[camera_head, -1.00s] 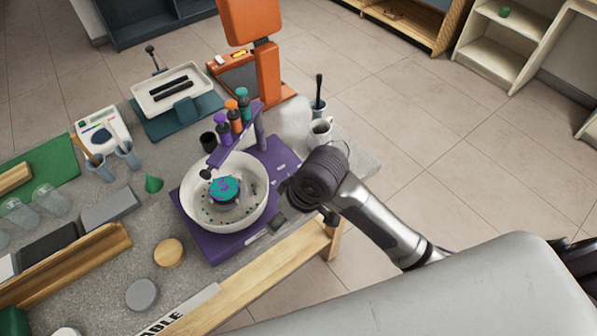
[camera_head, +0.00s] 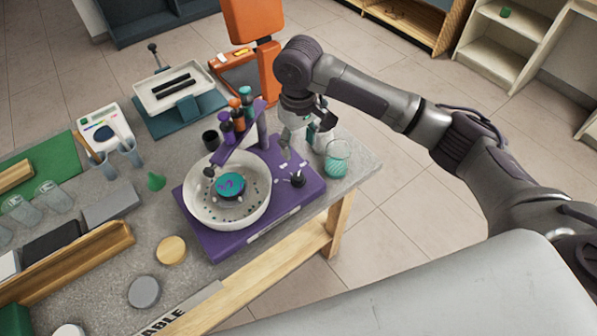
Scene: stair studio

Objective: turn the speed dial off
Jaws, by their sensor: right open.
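The purple spinning machine (camera_head: 252,222) stands on the grey table with a white bowl (camera_head: 228,218) on it. In the bowl sits a round piece with a teal and purple top (camera_head: 230,184). A small black knob (camera_head: 298,179), which looks like the speed dial, stands on the base's right part. Its exact setting is too small to read. My right gripper (camera_head: 302,150) is open and empty, pointing down just behind and above the knob, apart from it. My left gripper is not in view.
A glass with teal contents (camera_head: 337,158) stands close to the right of my gripper. Purple, orange and teal bottles (camera_head: 238,114) stand behind the bowl. An orange machine (camera_head: 254,65) stands at the back. Wooden rails edge the table's front.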

